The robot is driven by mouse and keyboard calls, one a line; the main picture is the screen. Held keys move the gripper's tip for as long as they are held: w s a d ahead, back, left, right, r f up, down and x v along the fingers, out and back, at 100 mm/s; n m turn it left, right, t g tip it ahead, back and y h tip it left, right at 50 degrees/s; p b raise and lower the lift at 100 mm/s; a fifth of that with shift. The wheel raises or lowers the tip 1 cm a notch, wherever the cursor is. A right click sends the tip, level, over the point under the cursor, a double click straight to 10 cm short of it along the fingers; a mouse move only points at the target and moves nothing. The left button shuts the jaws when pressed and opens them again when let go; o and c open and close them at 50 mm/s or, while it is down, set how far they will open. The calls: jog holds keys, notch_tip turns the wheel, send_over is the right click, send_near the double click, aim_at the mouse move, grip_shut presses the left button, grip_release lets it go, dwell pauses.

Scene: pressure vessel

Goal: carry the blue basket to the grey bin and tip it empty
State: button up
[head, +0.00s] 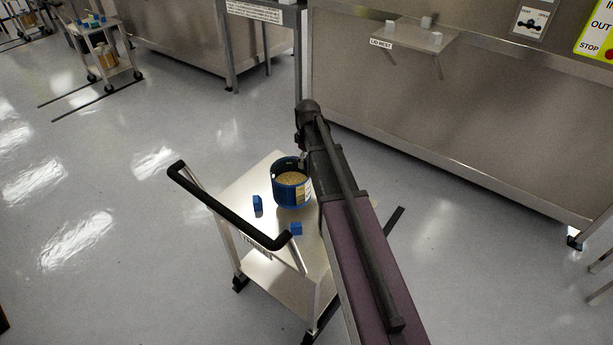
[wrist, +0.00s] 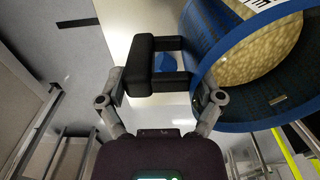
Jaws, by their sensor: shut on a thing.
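The blue basket (head: 291,185) is upright at the cart's top, full of pale yellow grain-like pieces, with a light label on its side. I cannot tell whether it touches the cart top. It fills the upper right of the wrist view (wrist: 220,85), with a black loop-shaped handle (wrist: 141,65) at its side. My gripper (wrist: 160,85) is shut on the basket at this handle. In the head view my arm mostly hides the gripper beside the basket's right rim. I cannot pick out a grey bin in either view.
The basket's steel cart (head: 245,190) has a black push handle (head: 220,205) and two small blue blocks (head: 257,203) (head: 296,229). A steel vessel wall with a small shelf (head: 414,35) stands at the right. Another cart (head: 100,45) is far left. The floor at left is clear.

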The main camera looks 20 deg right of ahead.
jog(key=shift+f, duration=0.55)
jog(key=shift+f+b, duration=0.1)
jog(key=shift+b, duration=0.25)
jog(key=shift+f+b, duration=1.75)
jog(key=shift+b, duration=0.05)
jog(key=o, duration=1.1)
jog(key=shift+c, duration=0.2)
jog(key=shift+r, duration=0.1)
notch_tip(320, 180, up, 12)
jog(key=p, duration=1.2)
jog(key=shift+s, duration=0.1)
